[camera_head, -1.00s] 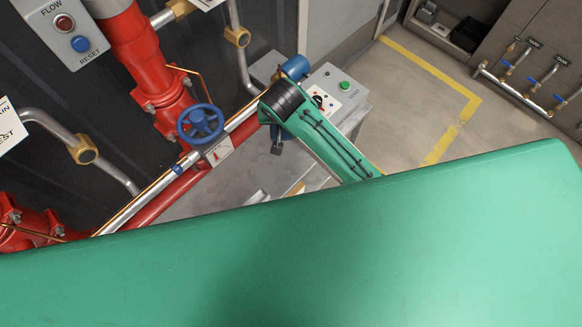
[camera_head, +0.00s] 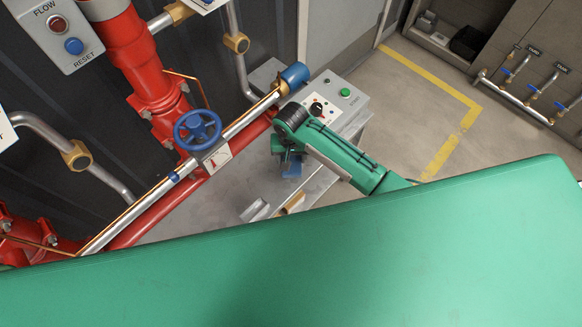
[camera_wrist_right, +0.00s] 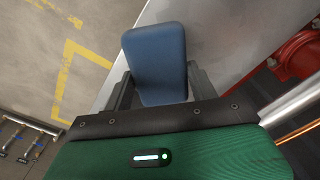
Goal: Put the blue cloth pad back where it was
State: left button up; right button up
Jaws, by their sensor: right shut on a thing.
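The blue cloth pad (camera_wrist_right: 157,50) is held between the two dark fingers of my right gripper (camera_wrist_right: 160,85) in the right wrist view. Its far end sticks out past the fingertips, over a pale grey surface. In the head view, my right gripper (camera_head: 287,158) hangs below the green arm, over or at the grey metal bench (camera_head: 312,190). The pad shows there as a small blue patch (camera_head: 292,170). I cannot tell whether the pad touches the bench. My left gripper is in neither view.
A control box (camera_head: 335,100) with a green button stands behind the gripper. A red pipe (camera_head: 160,215) and a blue handwheel (camera_head: 198,131) are to the left. A grey bracket-like piece (camera_head: 256,209) and a tan piece (camera_head: 292,203) lie on the bench's near part.

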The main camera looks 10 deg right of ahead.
aim_at(291, 159)
notch_tip(291, 159, down, 8)
jog(key=shift+r, duration=0.1)
dwell(0.4)
jog(key=o, duration=0.9)
notch_tip(291, 159, up, 12)
dwell(0.4)
